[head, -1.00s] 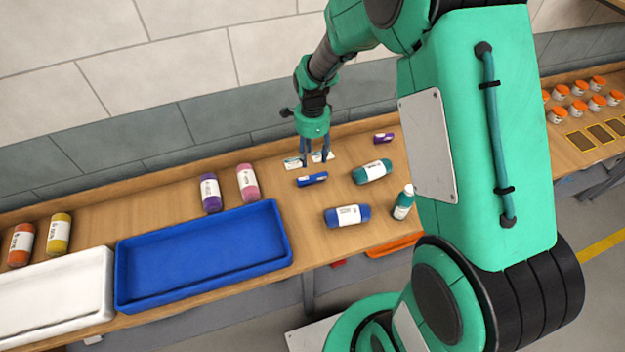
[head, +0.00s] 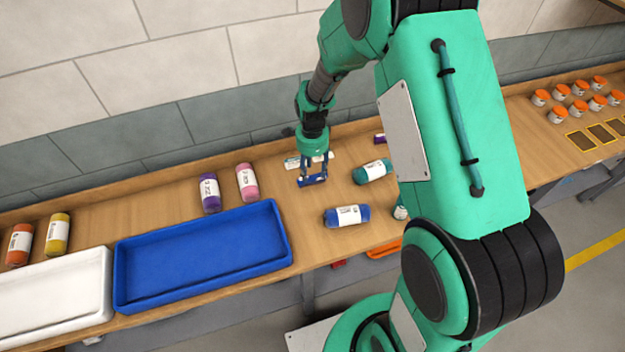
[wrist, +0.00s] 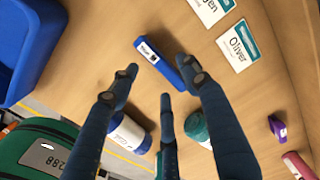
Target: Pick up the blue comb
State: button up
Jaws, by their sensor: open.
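The blue comb (head: 314,181) lies on the wooden counter near the wall and looks like a small blue bar with a white label. In the wrist view the comb (wrist: 172,74) lies flat and slanted, just beyond my fingertips. My gripper (head: 312,174) points down over the comb, with its fingers partly covering it in the head view. In the wrist view my gripper (wrist: 158,82) has its dark blue fingers spread apart, with nothing between them. I cannot tell whether any finger touches the comb.
A blue bottle (head: 346,216) and a teal bottle (head: 371,172) lie near the comb. Name cards (wrist: 238,46) lie beside it. A blue tray (head: 203,256) and a white tray (head: 52,294) stand left. Purple (head: 209,193) and pink (head: 246,182) bottles lie behind the blue tray.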

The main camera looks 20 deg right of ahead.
aim_at(312, 177)
jog(key=shift+f, duration=0.1)
jog(key=shift+f, duration=2.5)
jog(key=c, duration=1.2)
